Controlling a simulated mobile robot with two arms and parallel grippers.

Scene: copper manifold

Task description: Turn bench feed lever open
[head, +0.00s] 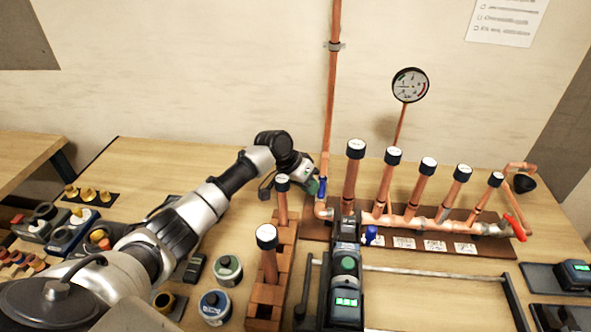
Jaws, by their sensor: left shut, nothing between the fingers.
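The copper manifold (405,222) lies on a dark board at the back of the bench, with several black-capped upright stubs. A small blue lever (322,187) sits low on the tall copper feed pipe (333,100) at the manifold's left end. A red lever (515,227) is at the right end, and a blue handle (370,234) is at the front. My left gripper (305,186) is shut and empty, right beside the blue lever on the feed pipe. I cannot tell whether it touches the lever. My right gripper is not in view.
A wooden rack (272,292) with black-capped pipes stands just in front of my left gripper. A black tool with a green display (346,300) and a grey rail (435,272) lie in front of the manifold. Round tins (228,270) stand left of the rack. A gauge (409,85) rises behind.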

